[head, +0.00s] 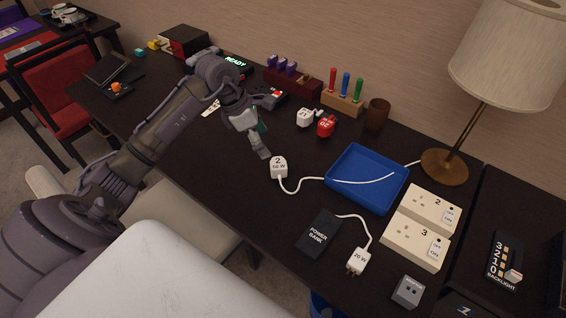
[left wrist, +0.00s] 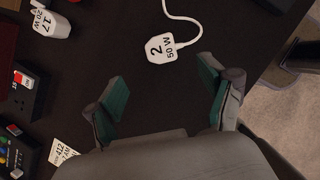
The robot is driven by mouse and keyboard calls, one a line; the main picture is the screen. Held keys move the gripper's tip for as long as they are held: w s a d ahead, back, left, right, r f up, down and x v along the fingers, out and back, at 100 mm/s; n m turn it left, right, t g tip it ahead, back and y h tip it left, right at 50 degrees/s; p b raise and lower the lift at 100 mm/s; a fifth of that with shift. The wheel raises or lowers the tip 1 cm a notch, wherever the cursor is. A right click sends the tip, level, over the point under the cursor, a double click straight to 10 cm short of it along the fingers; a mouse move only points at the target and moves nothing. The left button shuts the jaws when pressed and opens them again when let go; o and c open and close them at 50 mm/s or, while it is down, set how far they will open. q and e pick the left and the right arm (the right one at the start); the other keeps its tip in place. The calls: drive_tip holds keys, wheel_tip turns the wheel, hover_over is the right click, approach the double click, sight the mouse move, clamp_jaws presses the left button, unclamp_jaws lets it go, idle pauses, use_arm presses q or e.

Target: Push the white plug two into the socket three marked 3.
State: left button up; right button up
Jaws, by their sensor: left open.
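The white plug two (head: 279,167), marked 2 and 50 W, lies on the dark desk with its white cord running right to the blue tray. It also shows in the left wrist view (left wrist: 161,48), ahead of the fingertips. My left gripper (head: 262,141) is open and empty, just beyond and left of the plug; its green-padded fingers (left wrist: 163,95) are spread wide in the left wrist view, apart from the plug. Socket three (head: 415,242), a cream block marked 3 with a switch, sits at the right of the desk. My right gripper is not in view.
Socket two (head: 430,208) stands behind socket three. A blue tray (head: 345,192) lies between the plug and the sockets. A power bank (head: 318,234), a 20 W plug (head: 358,261) and a grey cube (head: 408,291) lie in front. A lamp (head: 445,166) stands behind.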

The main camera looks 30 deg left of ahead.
sight(276, 163)
use_arm(q)
drive_tip(key=x, duration=0.5)
drive_tip(key=shift+s+d+f, duration=0.1)
drive_tip(key=shift+s+d, duration=0.05)
drive_tip(key=shift+d, duration=0.05)
drive_tip(key=p+x, duration=0.1)
drive_tip(key=x, duration=0.2)
drive_tip(key=shift+a, duration=0.1)
drive_tip(key=f, duration=0.2)
drive_tip(key=shift+w+f+p, duration=0.3)
drive_tip(key=shift+w, duration=0.05)
drive_tip(key=shift+w+d+f, duration=0.15)
drive_tip(key=shift+d+f, duration=0.15)
drive_tip(key=shift+f, duration=0.2)
drive_tip(key=c, duration=1.3)
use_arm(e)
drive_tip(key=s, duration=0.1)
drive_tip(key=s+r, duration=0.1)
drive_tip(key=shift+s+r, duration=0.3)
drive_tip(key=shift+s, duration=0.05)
